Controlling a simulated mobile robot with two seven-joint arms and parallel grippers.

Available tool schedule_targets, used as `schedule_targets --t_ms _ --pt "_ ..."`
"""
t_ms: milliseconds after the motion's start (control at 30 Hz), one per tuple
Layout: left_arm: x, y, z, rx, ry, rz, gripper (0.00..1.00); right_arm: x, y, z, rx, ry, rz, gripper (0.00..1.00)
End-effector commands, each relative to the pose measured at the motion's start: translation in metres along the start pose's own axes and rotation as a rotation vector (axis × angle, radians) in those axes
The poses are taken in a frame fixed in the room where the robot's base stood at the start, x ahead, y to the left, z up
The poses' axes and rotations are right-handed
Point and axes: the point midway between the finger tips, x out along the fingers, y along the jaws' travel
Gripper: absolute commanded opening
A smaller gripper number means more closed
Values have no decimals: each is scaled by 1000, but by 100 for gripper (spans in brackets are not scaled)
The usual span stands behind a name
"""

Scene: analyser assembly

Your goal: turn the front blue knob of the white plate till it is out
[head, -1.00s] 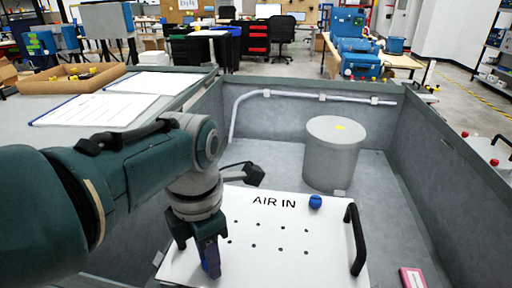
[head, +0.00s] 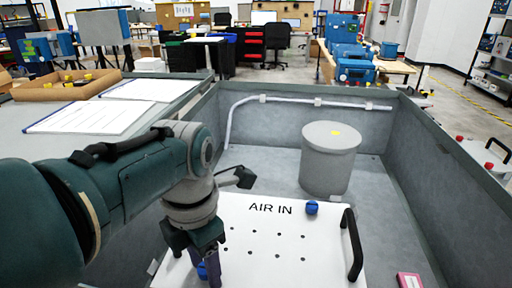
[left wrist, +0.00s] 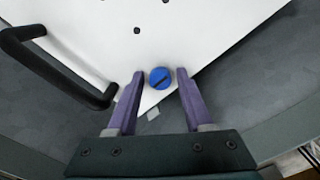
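The white plate (head: 290,262), marked AIR IN, lies in the grey bin. Its front blue knob (head: 202,270) shows only partly in the head view, behind a finger of my left gripper (head: 196,262). In the left wrist view the slotted round knob (left wrist: 160,78) sits near the plate's (left wrist: 190,30) corner, between the fingertips of my open left gripper (left wrist: 159,74). A gap shows on each side, so neither finger seems to touch it. A second blue knob (head: 312,207) is on the plate's far edge. My right gripper is not in view.
A black handle (head: 352,245) stands on the plate's right side; a handle (left wrist: 55,70) also shows close by in the left wrist view. A grey cylinder (head: 329,160) stands behind the plate. A pink block (head: 409,280) lies at right.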

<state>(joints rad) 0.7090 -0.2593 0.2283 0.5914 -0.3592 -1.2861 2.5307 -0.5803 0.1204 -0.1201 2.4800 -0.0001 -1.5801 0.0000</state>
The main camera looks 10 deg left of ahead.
Motion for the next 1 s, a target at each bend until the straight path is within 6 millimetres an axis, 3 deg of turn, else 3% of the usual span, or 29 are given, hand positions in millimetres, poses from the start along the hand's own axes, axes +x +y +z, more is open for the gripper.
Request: schedule_targets --t_ms 367,667,800,1000 --pt "-5 0 1 1 0 -1 62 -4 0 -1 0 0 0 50" --pt "-60 0 1 -1 -3 0 62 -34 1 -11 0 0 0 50" --pt "-82 0 1 -1 -2 0 62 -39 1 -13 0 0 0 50" --pt "-98 0 0 0 0 0 62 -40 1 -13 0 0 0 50"
